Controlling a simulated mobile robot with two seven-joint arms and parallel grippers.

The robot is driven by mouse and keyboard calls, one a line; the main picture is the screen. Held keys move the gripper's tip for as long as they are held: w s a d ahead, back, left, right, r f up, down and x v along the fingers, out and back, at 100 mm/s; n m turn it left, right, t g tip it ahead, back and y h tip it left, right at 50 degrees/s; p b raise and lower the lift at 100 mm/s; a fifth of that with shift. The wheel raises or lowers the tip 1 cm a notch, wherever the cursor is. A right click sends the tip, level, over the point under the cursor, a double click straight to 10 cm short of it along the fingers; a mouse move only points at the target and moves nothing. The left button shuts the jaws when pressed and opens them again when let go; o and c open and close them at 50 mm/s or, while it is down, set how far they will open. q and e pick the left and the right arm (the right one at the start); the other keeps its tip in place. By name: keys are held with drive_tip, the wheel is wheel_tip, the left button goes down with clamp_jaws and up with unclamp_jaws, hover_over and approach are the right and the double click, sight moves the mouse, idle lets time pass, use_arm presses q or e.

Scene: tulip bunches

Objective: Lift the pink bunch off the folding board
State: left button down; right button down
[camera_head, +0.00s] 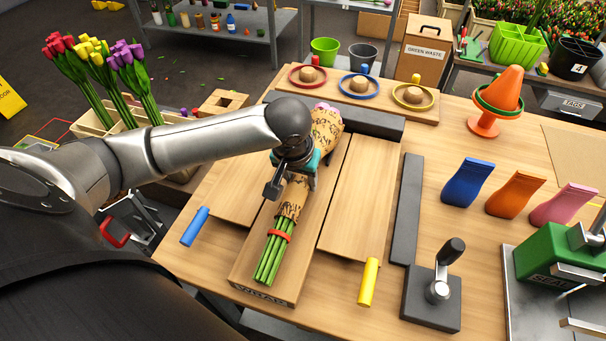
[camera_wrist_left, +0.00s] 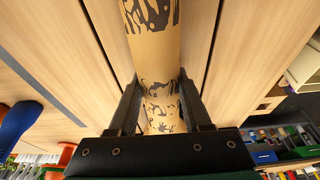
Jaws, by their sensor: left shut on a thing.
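The pink bunch (camera_head: 326,128) is rolled in brown paper with a dark pattern. A little pink shows at its far end, and green stems with a red band stick out at the near end. It lies lengthwise over the middle panel of the folding board (camera_head: 315,218); I cannot tell whether it touches the panel. My left gripper (camera_head: 297,178) is shut around the middle of the wrap. In the left wrist view its two fingers (camera_wrist_left: 158,108) press on both sides of the patterned paper (camera_wrist_left: 150,60). My right gripper is not in view.
A yellow cylinder (camera_head: 368,282) and a blue one (camera_head: 195,226) flank the board. A lever device (camera_head: 436,290) and a green sealer (camera_head: 552,255) stand to the right.

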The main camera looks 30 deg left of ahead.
use_arm(q)
wheel_tip(320, 180, up, 20)
drive_tip(key=p, duration=0.6)
drive_tip(key=shift+d, duration=0.1)
